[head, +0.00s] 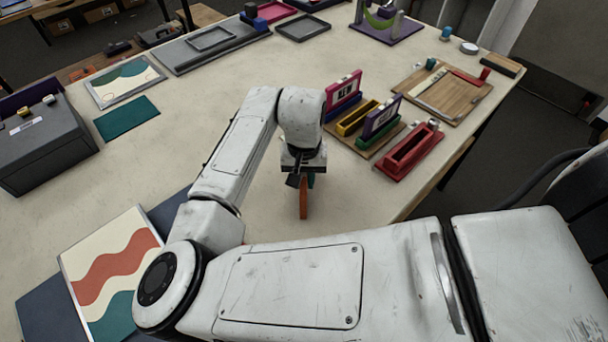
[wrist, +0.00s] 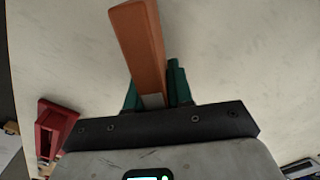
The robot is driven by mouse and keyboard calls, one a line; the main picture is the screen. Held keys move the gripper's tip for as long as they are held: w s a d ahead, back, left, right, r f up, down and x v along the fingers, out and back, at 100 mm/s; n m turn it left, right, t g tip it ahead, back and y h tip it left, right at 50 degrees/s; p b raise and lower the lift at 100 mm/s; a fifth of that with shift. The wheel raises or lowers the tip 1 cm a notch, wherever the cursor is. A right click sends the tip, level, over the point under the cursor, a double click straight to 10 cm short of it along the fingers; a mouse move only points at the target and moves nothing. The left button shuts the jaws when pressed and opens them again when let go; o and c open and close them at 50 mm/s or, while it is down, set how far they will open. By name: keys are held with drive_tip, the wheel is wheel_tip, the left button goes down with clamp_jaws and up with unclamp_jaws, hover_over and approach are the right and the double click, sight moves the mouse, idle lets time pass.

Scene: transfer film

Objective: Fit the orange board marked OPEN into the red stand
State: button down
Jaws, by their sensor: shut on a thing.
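My gripper (head: 303,178) is shut on the orange board (head: 303,206) above the pale tabletop. The board hangs below the fingers and shows edge-on, so its marking cannot be read. In the wrist view the board (wrist: 139,42) sticks out from between my teal fingers (wrist: 152,95). The red stand (head: 408,152) is on the table to the right of my gripper, close to the table's right edge, and its long slot looks empty. Part of the red stand (wrist: 56,124) also shows at the left in the wrist view, apart from the board.
Beside the red stand, a wooden base (head: 342,129) bears blue, yellow and green stands. A pink board (head: 343,90) stands in the blue one and a purple board (head: 382,117) in the green one. A wooden tray (head: 462,108) lies beyond.

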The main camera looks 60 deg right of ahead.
drive_tip(key=shift+f, duration=0.25)
drive_tip(key=c, duration=1)
unclamp_jaws()
